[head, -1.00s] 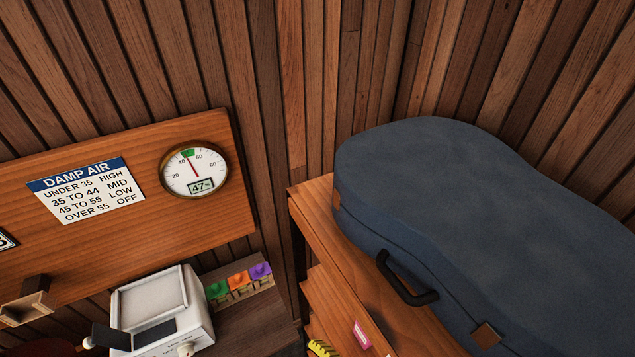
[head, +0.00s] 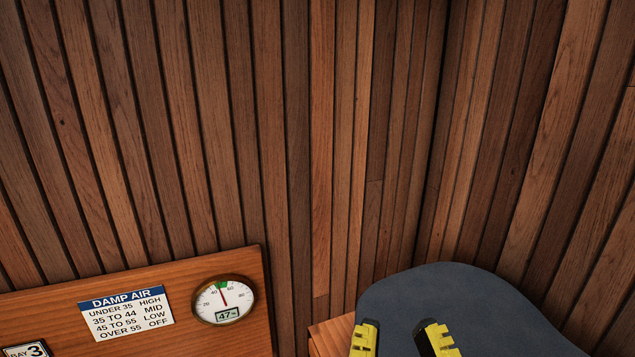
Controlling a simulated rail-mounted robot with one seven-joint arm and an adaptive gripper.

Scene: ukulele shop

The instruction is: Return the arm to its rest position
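My gripper (head: 401,338) shows at the bottom edge, right of centre, in the head view. Its two yellow and black fingers point up and stand apart with a clear gap. Nothing shows between them except the dark blue case behind. The rest of my gripper and arm is below the picture.
A blue instrument case (head: 470,305) lies on a wooden surface (head: 327,340) at the lower right, behind my fingers. A wooden board (head: 262,300) on the left holds a round gauge (head: 224,300) and a "DAMP AIR" card (head: 126,313). Plank walls fill the rest.

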